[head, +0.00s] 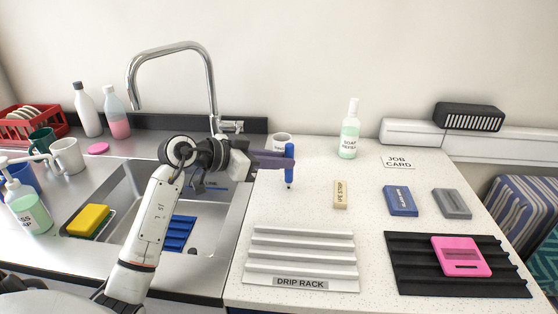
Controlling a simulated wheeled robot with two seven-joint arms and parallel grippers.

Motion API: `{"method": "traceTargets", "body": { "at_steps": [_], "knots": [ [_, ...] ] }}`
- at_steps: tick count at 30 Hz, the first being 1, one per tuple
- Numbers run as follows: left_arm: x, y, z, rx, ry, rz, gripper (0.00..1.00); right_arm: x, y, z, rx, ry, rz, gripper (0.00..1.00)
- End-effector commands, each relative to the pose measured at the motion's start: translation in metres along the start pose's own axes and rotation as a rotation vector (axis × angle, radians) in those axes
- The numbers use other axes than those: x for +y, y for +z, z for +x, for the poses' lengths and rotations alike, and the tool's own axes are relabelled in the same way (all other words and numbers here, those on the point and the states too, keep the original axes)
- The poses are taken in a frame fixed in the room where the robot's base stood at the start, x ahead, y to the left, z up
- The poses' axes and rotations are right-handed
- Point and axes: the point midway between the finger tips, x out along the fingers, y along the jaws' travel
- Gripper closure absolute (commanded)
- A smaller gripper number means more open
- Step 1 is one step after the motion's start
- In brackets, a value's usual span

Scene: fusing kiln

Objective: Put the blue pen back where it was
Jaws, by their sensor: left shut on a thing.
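The blue pen (289,166) is held upright, tip down, in my left gripper (285,160). The gripper reaches in from the left, over the counter just right of the sink, and its jaws are shut on the pen. The pen's dark tip is close to the white counter; I cannot tell whether it touches. A white cup (281,142) with lettering stands just behind the gripper and is partly hidden by it. My right gripper is not in view.
A tan strip (340,195), a blue block (400,201) and a grey block (452,204) lie to the right. The drip rack (301,258) is in front, beside a black ridged mat (412,279) bearing a pink item (460,256). A soap bottle (349,135) stands behind. The sink (128,205) is left.

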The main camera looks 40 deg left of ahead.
Motion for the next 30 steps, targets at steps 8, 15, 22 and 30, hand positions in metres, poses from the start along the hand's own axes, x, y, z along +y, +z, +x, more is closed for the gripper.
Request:
{"method": "traceTargets", "body": {
  "at_steps": [8,15,22,30],
  "knots": [
    [0.000,0.002,0.001,-0.001,0.001,0.000,0.66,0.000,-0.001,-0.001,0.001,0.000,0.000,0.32],
    [0.000,0.002,0.001,-0.001,0.001,0.000,0.66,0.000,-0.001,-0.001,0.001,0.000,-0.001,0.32],
    [0.000,0.000,-0.015,-0.001,0.000,0.000,0.66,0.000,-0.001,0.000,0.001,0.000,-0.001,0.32],
    [-0.001,0.000,-0.073,-0.002,-0.003,0.002,0.66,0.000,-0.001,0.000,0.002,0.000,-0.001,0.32]
  ]
}}
